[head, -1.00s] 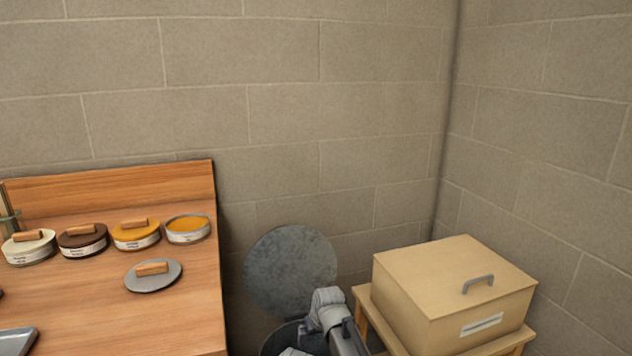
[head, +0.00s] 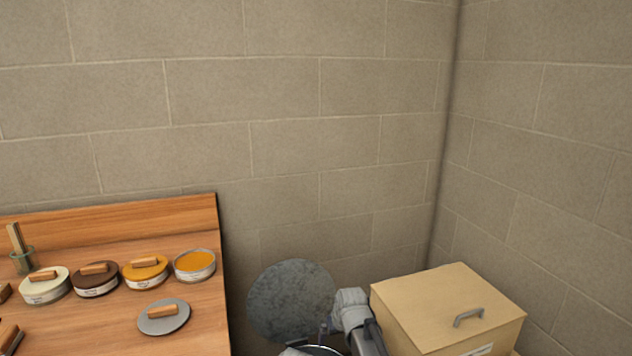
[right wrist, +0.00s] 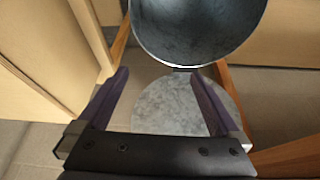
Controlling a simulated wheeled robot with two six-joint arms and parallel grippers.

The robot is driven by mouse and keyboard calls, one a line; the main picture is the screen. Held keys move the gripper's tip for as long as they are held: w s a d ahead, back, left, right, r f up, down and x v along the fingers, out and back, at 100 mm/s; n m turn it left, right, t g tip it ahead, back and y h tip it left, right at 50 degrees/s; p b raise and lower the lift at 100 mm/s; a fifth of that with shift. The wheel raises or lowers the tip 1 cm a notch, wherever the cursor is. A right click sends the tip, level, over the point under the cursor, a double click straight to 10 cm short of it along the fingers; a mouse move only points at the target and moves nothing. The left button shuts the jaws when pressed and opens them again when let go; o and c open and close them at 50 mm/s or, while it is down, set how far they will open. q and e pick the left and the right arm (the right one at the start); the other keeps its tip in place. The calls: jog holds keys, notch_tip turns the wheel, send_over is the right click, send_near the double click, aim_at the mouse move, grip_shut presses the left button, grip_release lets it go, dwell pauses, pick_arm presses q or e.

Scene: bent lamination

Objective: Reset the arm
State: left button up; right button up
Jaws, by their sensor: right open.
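My right gripper shows in the right wrist view (right wrist: 161,92) with its two dark fingers wide apart and nothing between them. Its grey wrist and arm (head: 354,312) stand beside the round metal lid in the head view, at the bottom edge. The fingertips are not clear there. My left gripper is in neither view.
A round grey lid (head: 291,301) stands open behind a bin (head: 320,350), mostly cut off. A wooden box (head: 430,310) with a handle is right. The wooden bench (head: 120,335) at left holds several labelled tins, one open (head: 195,265), and a loose lid (head: 164,317).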

jog(key=d+r+p, duration=0.3)
jog(key=r+p, duration=0.3)
jog(key=s+d+r+m+p, duration=0.1)
jog(key=d+r+p, duration=0.2)
jog(key=r+p, duration=0.3)
jog(key=d+r+p, duration=0.4)
jog(key=r+p, duration=0.2)
jog(key=r, duration=0.1)
jog(key=shift+s+r+m+h+p, duration=0.15)
jog(key=shift+r+m+h+p, duration=0.15)
jog(key=shift+r+m+p, duration=0.1)
jog(key=shift+f, duration=0.1)
